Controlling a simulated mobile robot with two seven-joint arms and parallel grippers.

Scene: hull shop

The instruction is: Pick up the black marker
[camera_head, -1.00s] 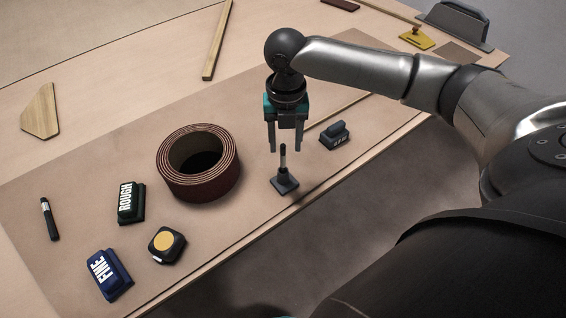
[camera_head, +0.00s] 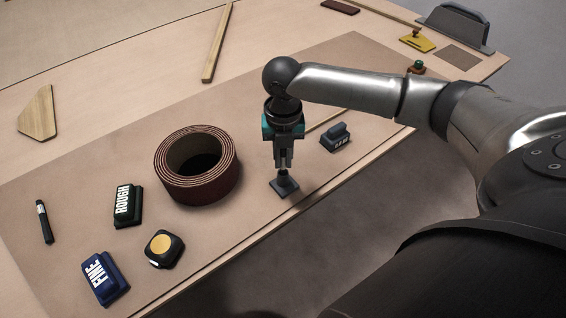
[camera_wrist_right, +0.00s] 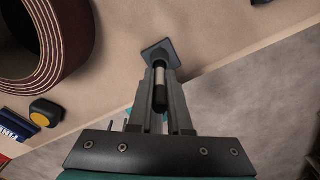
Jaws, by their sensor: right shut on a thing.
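A black marker (camera_wrist_right: 160,97) with a pale band stands upright in a small dark square-based stand (camera_head: 284,187) near the table's front edge. The stand also shows in the right wrist view (camera_wrist_right: 158,51). My right gripper (camera_head: 285,166) points down and is shut on this marker, its fingers on either side of it just above the stand. In the head view the fingers mostly hide the marker. A second black marker (camera_head: 44,222) with a pale band lies on the table at the far left. My left gripper is not in view.
A sandpaper roll (camera_head: 197,165) stands left of the gripper. A dark grey block (camera_head: 336,138) lies close on its right. The ROUGH block (camera_head: 127,206), FINE block (camera_head: 106,278) and a yellow-topped tape measure (camera_head: 164,248) lie at the front left. The table's edge is close in front.

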